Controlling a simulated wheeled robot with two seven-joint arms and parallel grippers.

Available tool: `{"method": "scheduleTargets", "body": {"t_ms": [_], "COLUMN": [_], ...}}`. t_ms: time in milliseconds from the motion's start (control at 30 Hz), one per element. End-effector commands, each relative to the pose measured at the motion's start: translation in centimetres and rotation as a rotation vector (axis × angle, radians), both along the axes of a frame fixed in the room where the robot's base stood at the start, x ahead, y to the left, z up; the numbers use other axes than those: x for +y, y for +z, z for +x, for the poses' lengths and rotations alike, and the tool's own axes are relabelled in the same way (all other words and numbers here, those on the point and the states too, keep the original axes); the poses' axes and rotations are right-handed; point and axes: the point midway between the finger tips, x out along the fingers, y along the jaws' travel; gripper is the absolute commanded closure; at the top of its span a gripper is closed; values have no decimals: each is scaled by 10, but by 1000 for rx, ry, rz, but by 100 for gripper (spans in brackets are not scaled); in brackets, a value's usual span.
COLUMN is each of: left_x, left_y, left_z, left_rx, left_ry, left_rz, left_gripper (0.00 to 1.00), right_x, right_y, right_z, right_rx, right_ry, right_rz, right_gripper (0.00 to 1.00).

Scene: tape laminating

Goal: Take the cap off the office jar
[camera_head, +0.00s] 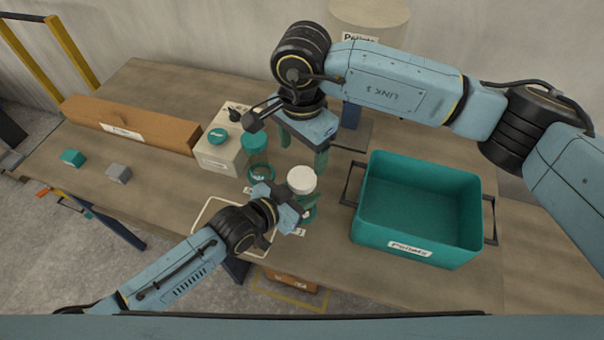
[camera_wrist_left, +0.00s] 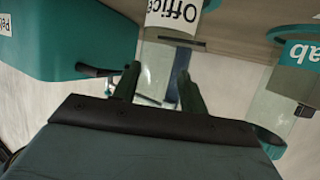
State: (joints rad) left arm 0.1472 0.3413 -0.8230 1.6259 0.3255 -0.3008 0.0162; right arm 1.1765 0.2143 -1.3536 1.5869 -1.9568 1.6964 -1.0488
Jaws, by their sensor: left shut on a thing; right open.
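The office jar (camera_head: 309,211) is a clear jar with a white cap (camera_head: 301,178) on top, upright at the front of the table. In the left wrist view its white "Office" label (camera_wrist_left: 172,14) shows near the top edge. My left gripper (camera_wrist_left: 158,86) is shut on the jar's body from the left, below the cap. Its fingertips are partly hidden in the head view. My right gripper (camera_head: 303,151) is open and empty, pointing down above and just behind the cap, apart from it.
A teal-lidded jar (camera_head: 255,147) stands behind left, beside a pale box (camera_head: 216,156) with a teal lid (camera_head: 218,136) on it. A teal Pellets bin (camera_head: 420,249) stands right. A long brown box (camera_head: 135,122) and two small blocks lie left. A white outline marks the table front.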

Motion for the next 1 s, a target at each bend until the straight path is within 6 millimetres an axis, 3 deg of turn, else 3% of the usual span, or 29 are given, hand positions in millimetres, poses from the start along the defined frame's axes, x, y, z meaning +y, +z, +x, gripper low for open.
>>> {"method": "scheduleTargets", "body": {"t_ms": [167, 1000], "left_x": [0, 0], "left_y": [0, 0], "left_z": [0, 0], "left_rx": [1, 1], "left_ry": [0, 0], "left_rz": [1, 1], "left_gripper": [100, 100], "right_x": [0, 1], "right_y": [0, 0], "right_z": [0, -1], "right_rx": [0, 1], "right_ry": [-258, -1882], "right_rz": [0, 2], "right_gripper": [28, 28]}}
